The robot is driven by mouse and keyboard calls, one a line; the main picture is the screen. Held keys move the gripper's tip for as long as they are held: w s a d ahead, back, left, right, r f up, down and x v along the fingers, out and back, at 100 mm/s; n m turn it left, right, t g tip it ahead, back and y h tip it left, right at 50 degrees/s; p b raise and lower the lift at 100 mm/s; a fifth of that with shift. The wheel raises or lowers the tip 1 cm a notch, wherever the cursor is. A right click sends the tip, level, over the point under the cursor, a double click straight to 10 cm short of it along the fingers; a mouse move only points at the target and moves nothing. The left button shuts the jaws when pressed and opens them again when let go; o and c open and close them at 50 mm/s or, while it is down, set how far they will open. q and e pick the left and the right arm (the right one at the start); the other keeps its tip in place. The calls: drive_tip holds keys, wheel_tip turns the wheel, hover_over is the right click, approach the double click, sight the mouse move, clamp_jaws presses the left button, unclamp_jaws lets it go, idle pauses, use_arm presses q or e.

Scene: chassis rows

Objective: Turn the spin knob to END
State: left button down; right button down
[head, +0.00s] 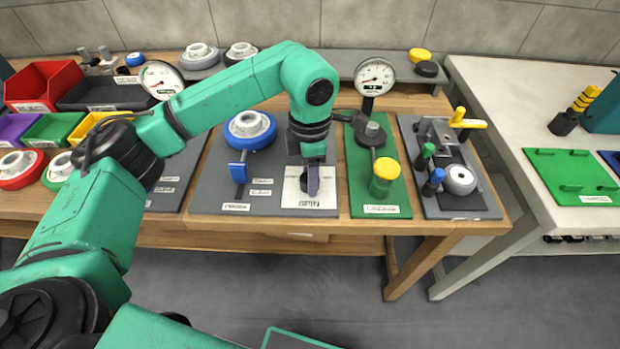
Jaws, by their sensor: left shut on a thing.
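My left gripper (313,187) points down over the small white plate (310,202) at the front middle of the bench. It is shut on a dark knob on that plate. The gripper hides most of the knob, so its pointer and setting cannot be read. The plate's front label is too small to read surely, and I cannot make out an END mark. My right gripper is not in view.
Left of the plate is a grey board (213,188) with a blue-rimmed wheel (250,127) and blue handle (238,172). To the right are a green board (360,198) with a yellow knob (385,172), a gauge (374,76) and another grey fixture (459,180).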

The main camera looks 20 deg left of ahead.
use_arm(q)
drive_tip(key=shift+w+r+m+b, duration=0.15)
drive_tip(key=shift+m+b, duration=0.2)
drive_tip(key=shift+m, duration=0.65)
drive_tip(key=shift+c, duration=1.5)
unclamp_jaws()
wheel_tip(320, 180, up, 9)
drive_tip(key=shift+r, duration=0.1)
wheel_tip(320, 180, up, 5)
drive_tip(key=shift+r+p, duration=0.15)
drive_tip(key=shift+p, duration=0.65)
